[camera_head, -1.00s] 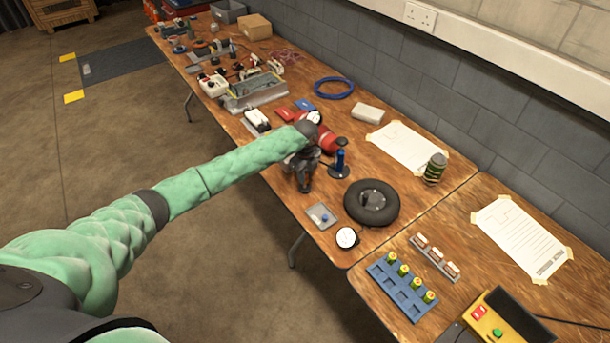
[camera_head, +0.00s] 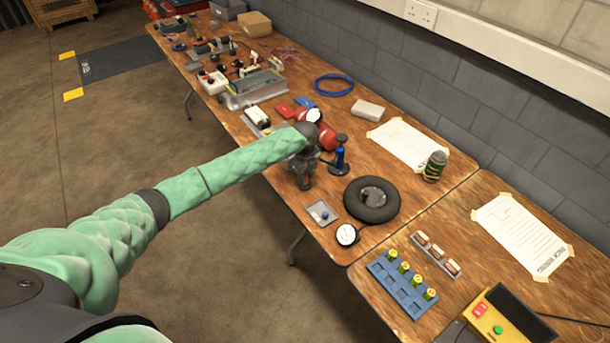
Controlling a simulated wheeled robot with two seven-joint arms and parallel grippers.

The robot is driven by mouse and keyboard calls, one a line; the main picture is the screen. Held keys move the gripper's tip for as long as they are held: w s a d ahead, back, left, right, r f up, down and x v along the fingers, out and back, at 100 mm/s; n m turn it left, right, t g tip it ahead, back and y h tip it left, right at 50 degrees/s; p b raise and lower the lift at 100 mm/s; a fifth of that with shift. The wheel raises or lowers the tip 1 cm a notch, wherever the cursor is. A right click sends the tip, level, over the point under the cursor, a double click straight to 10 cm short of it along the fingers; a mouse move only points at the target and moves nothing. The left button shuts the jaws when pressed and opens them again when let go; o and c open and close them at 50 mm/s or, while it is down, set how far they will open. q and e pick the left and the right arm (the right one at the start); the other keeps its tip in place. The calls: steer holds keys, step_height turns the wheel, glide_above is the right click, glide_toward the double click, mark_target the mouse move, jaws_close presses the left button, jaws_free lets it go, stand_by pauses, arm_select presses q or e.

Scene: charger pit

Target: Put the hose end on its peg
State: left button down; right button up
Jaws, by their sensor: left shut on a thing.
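My left gripper (camera_head: 304,184) is over the near table, pointing down between the small grey tray and the red cylinder. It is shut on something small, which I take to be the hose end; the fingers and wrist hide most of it. A blue pump (camera_head: 340,158) with a black top stands upright just to the right of the gripper, on a dark base. A thin dark line between the pump and the gripper may be the hose. I cannot make out the peg. My right gripper is not in view.
A black tyre (camera_head: 372,200), a grey tray (camera_head: 322,213) and a round gauge (camera_head: 347,235) lie in front of the gripper. A red cylinder (camera_head: 328,138) lies behind it.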

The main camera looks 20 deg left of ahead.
arm_select(q)
steer(key=shift+f, duration=0.35)
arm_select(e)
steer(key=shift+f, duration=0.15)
arm_select(q)
steer(key=c, duration=1.2)
jaws_free()
steer(key=shift+r+b, duration=0.3)
steer(key=shift+b, duration=0.15)
step_height(320, 180, up, 6)
steer(key=shift+b, duration=1)
steer(key=shift+r, duration=0.55)
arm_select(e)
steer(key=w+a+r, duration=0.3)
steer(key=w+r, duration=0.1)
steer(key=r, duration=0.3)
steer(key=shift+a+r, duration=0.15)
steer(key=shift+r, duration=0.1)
arm_select(q)
steer(key=shift+s+f, duration=0.1)
